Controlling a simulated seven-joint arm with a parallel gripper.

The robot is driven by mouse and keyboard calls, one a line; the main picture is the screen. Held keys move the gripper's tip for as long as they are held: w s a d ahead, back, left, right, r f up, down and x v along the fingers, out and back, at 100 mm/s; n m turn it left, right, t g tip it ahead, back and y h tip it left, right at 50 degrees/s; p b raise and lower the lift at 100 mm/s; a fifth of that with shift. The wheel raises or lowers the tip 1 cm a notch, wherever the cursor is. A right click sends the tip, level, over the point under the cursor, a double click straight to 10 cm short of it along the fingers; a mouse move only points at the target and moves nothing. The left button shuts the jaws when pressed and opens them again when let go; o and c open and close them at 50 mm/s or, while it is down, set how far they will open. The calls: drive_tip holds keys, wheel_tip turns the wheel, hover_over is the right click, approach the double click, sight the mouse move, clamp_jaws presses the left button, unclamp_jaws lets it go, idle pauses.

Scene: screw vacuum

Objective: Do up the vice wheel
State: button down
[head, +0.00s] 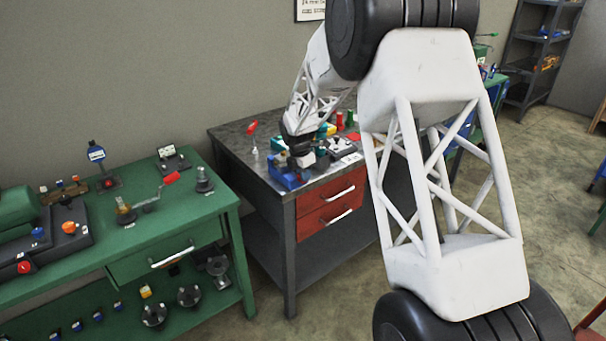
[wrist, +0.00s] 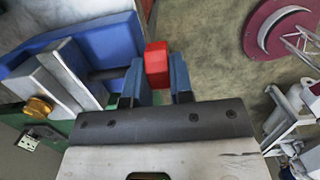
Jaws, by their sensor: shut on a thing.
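The blue vice (head: 284,177) sits at the front left corner of the metal-topped bench. In the wrist view its blue body (wrist: 105,44) and grey jaws (wrist: 62,72) fill the upper left. A dark screw (wrist: 105,74) runs from the vice toward a red wheel (wrist: 157,64), seen edge-on. My gripper (wrist: 155,80) is shut on the red wheel, with one blue finger on each side of it. In the head view my gripper (head: 300,158) is over the vice and hides the wheel.
The grey bench (head: 225,138) has red drawers (head: 332,206) and carries a red-handled tool (head: 252,128) at its back left. Red and green items (head: 340,120) stand behind my gripper. A green bench (head: 215,205) with several fixtures stands to the left, across a narrow gap.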

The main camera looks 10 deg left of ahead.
drive_tip(key=c, duration=1)
unclamp_jaws()
drive_tip(key=shift+r, duration=0.15)
drive_tip(key=shift+s+a+r, duration=0.1)
drive_tip(key=shift+r, duration=1.15)
drive_tip(key=shift+s+a+r, duration=0.15)
drive_tip(key=shift+r, duration=1.1)
drive_tip(key=shift+s+a+r, duration=0.1)
drive_tip(key=shift+r, duration=1.15)
